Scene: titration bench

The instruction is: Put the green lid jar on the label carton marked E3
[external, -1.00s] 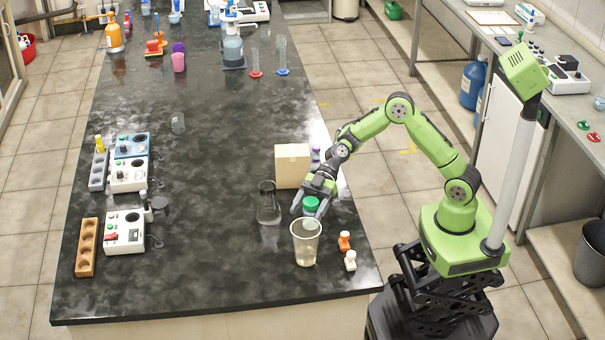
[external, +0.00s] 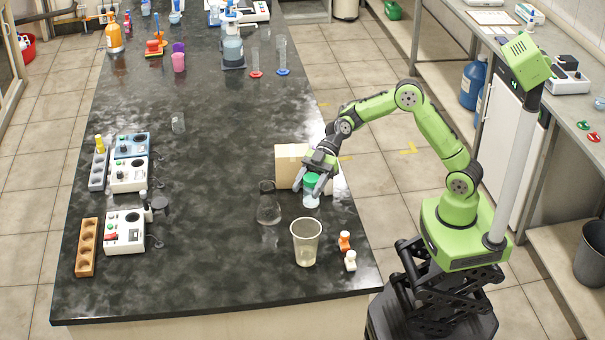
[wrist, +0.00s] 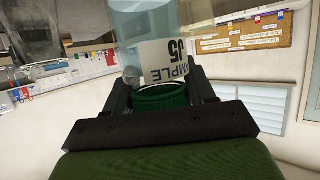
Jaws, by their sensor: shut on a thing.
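The green-lidded jar (external: 311,197) has a clear, pale body and is held upright between the fingers of my gripper (external: 312,185). In the wrist view the green lid (wrist: 160,98) sits between the two fingers, and the clear body shows a white label with partly readable print (wrist: 170,62). The jar appears to be just above the bench, in front of the carton. The tan label carton (external: 287,168) stands behind and to the left of my gripper, which hides its right part. I cannot read any mark on it.
An empty clear cup (external: 306,245) stands in front of the jar, and a conical flask (external: 268,205) to its left. Orange (external: 344,240) and white (external: 350,261) small items are near the right edge. The bench (external: 215,220) is clear left of the flask.

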